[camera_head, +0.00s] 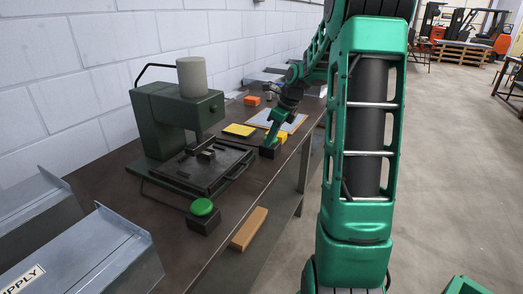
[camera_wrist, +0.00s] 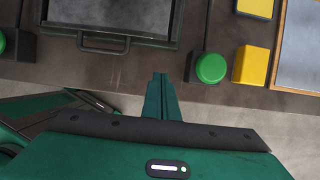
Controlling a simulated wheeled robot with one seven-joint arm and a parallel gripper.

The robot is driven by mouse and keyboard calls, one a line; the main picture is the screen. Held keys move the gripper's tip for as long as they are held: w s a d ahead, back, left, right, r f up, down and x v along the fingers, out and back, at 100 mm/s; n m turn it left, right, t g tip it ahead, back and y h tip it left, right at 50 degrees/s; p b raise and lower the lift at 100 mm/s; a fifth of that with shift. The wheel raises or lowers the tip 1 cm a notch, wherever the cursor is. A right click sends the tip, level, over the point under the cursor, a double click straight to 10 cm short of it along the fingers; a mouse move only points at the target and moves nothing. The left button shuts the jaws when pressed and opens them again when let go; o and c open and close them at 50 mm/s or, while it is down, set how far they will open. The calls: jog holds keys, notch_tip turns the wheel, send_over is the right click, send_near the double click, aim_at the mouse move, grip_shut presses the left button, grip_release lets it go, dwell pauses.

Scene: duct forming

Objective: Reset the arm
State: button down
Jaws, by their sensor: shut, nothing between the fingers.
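My arm crosses the right half of the head view and reaches over the bench. My gripper (camera_head: 269,141) is at the bench's front edge, beyond the press. In the wrist view my gripper (camera_wrist: 160,78) has its green fingers together, with nothing between them. The fingertips lie over the edge strip of the bench, between two green buttons. The right green button (camera_wrist: 210,67) is close to the fingers but apart from them in that view. The left green button (camera_wrist: 2,42) is cut by the picture edge. In the head view my gripper partly hides the farther button.
A dark green press (camera_head: 165,115) with a flat black tray (camera_head: 205,170) stands on the bench (camera_head: 125,165). A near green button (camera_head: 202,207) sits at its front corner. A yellow block (camera_wrist: 251,65) stands beside the right button. Grey metal pieces (camera_head: 85,265) lie near left. Open floor is at right.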

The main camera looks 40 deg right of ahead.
jog(key=v, duration=0.3)
jog(key=s+a+n+g, duration=0.1)
jog(key=s+a+n, duration=0.4)
jog(key=s+n, duration=0.3)
jog(key=s+a+f+n+g+h, duration=0.1)
jog(key=s+a+n, duration=0.4)
jog(key=s, duration=0.8)
jog(key=s+a+f+n+g, duration=0.1)
jog(key=s+a+n, duration=0.4)
jog(key=s+n, duration=0.6)
jog(key=shift+s+a+f+n+g+h, duration=0.3)
jog(key=shift+s+n+g, duration=0.1)
jog(key=shift+g, duration=0.1)
